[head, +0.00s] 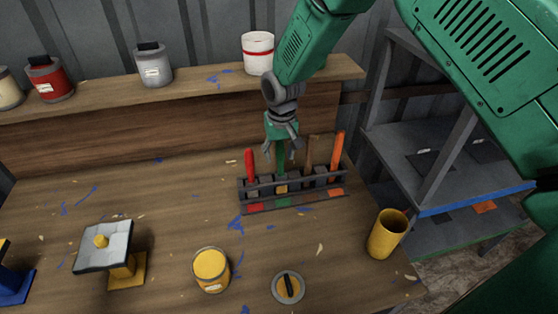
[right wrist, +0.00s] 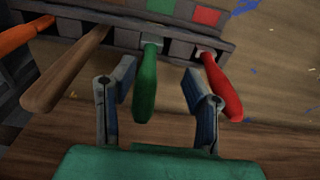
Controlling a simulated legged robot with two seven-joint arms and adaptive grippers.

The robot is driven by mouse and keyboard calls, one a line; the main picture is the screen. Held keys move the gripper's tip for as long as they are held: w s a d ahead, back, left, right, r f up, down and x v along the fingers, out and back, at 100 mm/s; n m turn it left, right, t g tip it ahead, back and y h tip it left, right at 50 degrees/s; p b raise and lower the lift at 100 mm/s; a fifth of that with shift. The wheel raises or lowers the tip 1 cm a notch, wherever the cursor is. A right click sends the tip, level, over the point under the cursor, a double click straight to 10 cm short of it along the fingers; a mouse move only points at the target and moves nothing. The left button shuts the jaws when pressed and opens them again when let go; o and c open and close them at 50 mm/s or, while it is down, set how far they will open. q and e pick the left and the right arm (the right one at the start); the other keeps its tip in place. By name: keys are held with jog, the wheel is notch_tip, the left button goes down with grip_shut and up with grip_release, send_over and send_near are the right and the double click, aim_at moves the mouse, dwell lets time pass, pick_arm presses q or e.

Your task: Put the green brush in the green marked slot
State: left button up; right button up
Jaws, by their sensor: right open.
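A dark rack (head: 262,189) with coloured marks along its front stands on the table. The green brush (head: 281,161) stands handle up in the rack, behind the green mark (head: 283,202); it looks seated in that slot, though its lower end is hidden. My right gripper (head: 282,148) is open above the rack, with its fingers on either side of the green handle. In the right wrist view the green handle (right wrist: 146,85) lies between the open fingers (right wrist: 158,70), with a visible gap on both sides. My left gripper is out of view.
A red handle (head: 250,165) stands left of the green one; a brown handle (head: 308,152) and an orange handle (head: 337,155) stand right. A yellow cup (head: 387,235), a yellow can (head: 211,270) and a round lid (head: 288,288) stand in front. Shelves (head: 430,180) are at right.

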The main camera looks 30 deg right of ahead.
notch_tip(320, 180, up, 8)
jog(key=d+r, duration=0.1)
jog(key=shift+n, duration=0.9)
jog(key=s+f, duration=0.6)
jog(key=s+a+f, duration=0.1)
jog(key=s+f, duration=0.5)
jog(key=f, duration=0.1)
jog(key=s+f, duration=0.6)
jog(key=shift+s+a+f+b, duration=0.15)
jog(key=shift+a+f+b, duration=0.05)
jog(key=shift+a+b, duration=0.1)
jog(key=shift+n, duration=0.4)
jog(key=s+f, duration=0.1)
jog(key=s, duration=0.2)
jog(key=s+f, duration=0.1)
jog(key=s, duration=0.2)
jog(key=s+d+f, duration=0.1)
jog(key=s, duration=0.3)
jog(key=shift+s+f, duration=0.1)
jog(key=shift+f, duration=0.1)
jog(key=shift+n, duration=0.4)
jog(key=s, duration=0.7)
jog(key=shift+d, duration=0.2)
jog(key=shift+s, duration=0.25)
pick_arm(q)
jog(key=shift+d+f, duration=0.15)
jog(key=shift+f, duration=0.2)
pick_arm(e)
jog(key=shift+a+r, duration=0.1)
jog(key=shift+a, duration=0.05)
